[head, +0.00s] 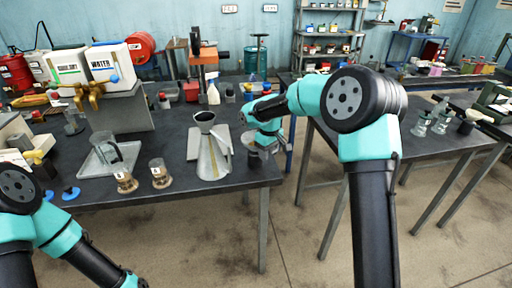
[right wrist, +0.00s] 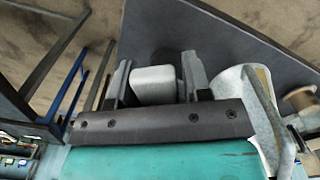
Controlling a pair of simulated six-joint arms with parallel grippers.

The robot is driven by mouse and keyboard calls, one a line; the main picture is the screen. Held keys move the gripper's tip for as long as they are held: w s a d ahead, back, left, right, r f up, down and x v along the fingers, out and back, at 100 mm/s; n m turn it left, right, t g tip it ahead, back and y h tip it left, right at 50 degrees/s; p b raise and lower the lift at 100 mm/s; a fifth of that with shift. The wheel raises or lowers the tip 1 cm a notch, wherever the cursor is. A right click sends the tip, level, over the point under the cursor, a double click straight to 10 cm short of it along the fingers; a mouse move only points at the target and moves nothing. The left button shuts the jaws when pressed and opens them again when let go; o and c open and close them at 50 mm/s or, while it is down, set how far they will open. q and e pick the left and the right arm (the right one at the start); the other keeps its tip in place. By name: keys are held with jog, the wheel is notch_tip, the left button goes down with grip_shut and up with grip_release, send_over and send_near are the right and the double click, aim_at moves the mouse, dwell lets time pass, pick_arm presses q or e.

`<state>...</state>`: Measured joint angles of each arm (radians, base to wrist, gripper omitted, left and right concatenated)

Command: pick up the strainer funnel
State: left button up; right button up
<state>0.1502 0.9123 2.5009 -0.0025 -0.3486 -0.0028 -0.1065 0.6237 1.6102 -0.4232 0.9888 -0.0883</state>
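A dark, round-mouthed funnel shape (head: 205,117) stands on the left table behind a pale folded sheet or chute (head: 212,157); I take it to be the strainer funnel, but its mesh is too small to see. My right gripper (head: 262,150) is low over the table's right end, to the right of the pale chute. In the right wrist view its fingers (right wrist: 157,85) are apart, with a pale rounded block (right wrist: 153,86) between them. A narrow gap shows at the block's right side. I cannot tell what the block is. My left gripper is outside the views.
Blue caps (head: 70,193) lie at the front left. White OIL and WATER containers (head: 112,62) stand behind. Floor shows beyond the table's right edge.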

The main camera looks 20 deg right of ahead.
jog(key=c, duration=0.6)
jog(key=shift+c, duration=0.2)
jog(key=shift+r, duration=1.7)
jog(key=shift+s+a+r, duration=0.15)
jog(key=shift+s, duration=0.15)
jog(key=s+a, duration=0.2)
jog(key=s, duration=0.5)
jog(key=s+a+r, duration=0.1)
jog(key=s+a, duration=0.2)
jog(key=s, duration=0.4)
jog(key=shift+s+a+r, duration=0.15)
jog(key=shift+a, duration=0.2)
